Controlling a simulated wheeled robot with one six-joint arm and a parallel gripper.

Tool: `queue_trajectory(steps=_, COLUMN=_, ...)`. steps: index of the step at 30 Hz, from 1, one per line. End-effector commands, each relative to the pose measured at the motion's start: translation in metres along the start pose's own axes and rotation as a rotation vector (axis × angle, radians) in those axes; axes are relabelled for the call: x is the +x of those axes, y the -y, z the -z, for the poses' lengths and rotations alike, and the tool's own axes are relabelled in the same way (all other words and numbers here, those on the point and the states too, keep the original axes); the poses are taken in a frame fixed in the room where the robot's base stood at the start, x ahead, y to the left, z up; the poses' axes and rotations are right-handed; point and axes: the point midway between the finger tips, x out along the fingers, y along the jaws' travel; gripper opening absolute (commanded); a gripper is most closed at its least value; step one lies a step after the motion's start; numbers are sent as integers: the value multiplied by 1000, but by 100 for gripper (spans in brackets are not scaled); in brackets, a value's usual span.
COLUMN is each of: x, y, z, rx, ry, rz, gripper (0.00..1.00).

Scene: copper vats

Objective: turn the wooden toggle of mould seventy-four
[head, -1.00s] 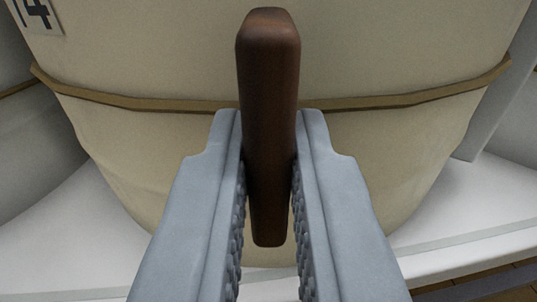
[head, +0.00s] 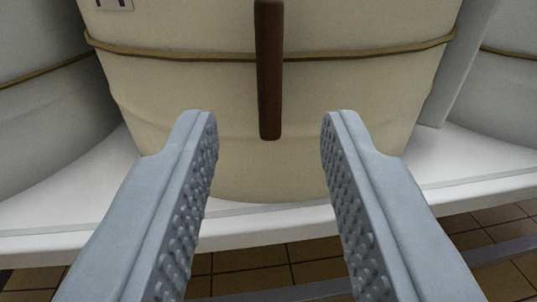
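The dark wooden toggle (head: 269,75) hangs upright against the front of the cream mould (head: 180,105), across the brown cord around it. Its top end is cut off by the picture's upper edge. A label (head: 114,4) shows partly at the top left of the mould; its number cannot be read now. My gripper (head: 268,125) is open and empty. Its two grey studded fingers are wide apart, with the toggle beyond and above the gap, touching neither finger.
The mould stands on a white shelf (head: 70,221) with a raised front edge. Grey-white moulds with cords stand close on the left (head: 45,110) and right (head: 505,90). A pale upright (head: 462,65) is at the right. Brown floor tiles (head: 270,262) show below.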

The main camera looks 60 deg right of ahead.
Motion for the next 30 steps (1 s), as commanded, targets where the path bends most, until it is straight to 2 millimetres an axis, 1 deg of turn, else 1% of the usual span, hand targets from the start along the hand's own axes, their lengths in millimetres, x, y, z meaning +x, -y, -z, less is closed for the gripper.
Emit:
queue_trajectory(steps=1, x=-10, y=1, z=0, rx=0, ry=0, rz=2, gripper=34)
queue_trajectory(steps=6, x=-40, y=1, z=0, rx=0, ry=0, rz=3, gripper=34)
queue_trajectory(steps=15, x=-87, y=1, z=0, rx=0, ry=0, rz=2, gripper=34)
queue_trajectory(steps=21, x=-104, y=1, z=0, rx=1, ry=1, rz=1, gripper=34)
queue_trajectory(steps=30, x=-108, y=0, z=0, rx=1, ry=0, rz=0, gripper=34)
